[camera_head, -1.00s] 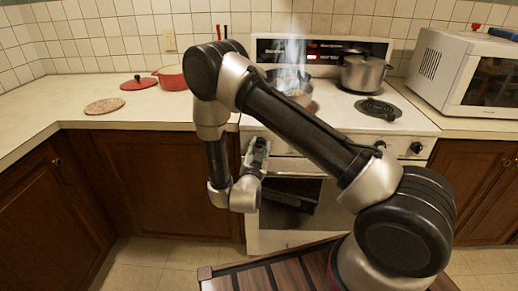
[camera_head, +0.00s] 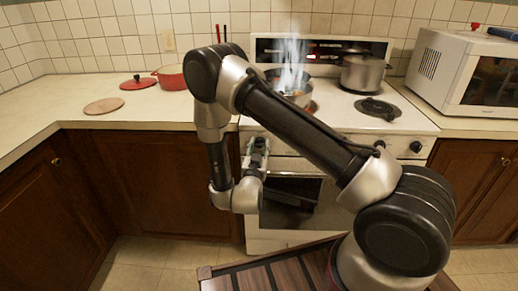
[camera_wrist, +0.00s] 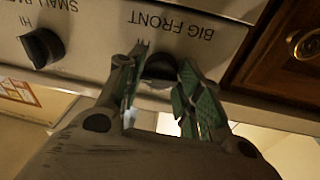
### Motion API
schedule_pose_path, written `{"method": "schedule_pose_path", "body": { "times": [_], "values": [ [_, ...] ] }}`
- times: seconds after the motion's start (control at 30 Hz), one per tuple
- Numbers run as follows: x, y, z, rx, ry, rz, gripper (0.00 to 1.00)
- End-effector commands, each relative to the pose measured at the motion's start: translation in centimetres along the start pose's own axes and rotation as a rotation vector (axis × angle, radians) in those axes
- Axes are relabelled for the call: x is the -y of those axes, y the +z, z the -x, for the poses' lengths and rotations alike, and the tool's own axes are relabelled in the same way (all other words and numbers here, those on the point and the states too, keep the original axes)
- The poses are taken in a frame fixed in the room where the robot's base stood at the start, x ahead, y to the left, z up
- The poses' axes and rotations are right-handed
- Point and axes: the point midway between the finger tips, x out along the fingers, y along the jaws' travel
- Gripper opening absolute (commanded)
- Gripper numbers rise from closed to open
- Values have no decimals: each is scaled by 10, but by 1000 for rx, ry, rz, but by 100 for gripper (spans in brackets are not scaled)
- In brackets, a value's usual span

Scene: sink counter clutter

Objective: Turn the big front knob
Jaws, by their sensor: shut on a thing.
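The big front knob (camera_wrist: 160,68) is dark and round, on the stove's front panel under the upside-down label "BIG FRONT" in the wrist view. My gripper (camera_wrist: 161,62) has its two green-padded fingers on either side of the knob, shut on it. The fingers cover the knob's sides and part of its lower face. In the head view my gripper (camera_head: 258,147) is at the left end of the stove's front panel, and the knob is hidden behind it.
A second black knob (camera_wrist: 42,47) is on the same panel. A smoking pan (camera_head: 296,92) and a lidded pot (camera_head: 362,73) stand on the stove. A red pot (camera_head: 172,77) is on the left counter, and a microwave (camera_head: 465,72) is at right. The floor at left is clear.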

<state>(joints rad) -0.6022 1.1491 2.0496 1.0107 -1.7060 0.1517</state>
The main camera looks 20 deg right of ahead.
Motion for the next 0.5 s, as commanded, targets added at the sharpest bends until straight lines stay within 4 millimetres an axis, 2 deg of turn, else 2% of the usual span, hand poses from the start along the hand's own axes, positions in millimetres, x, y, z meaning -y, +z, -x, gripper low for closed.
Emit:
{"method": "schedule_pose_path", "body": {
  "times": [0.03,0.13,0.5],
  "values": [
    [2,0,0,-1,-5,-2,39],
    [2,0,0,0,-4,-2,57],
    [1,0,4,1,-2,-1,57]
  ]
}}
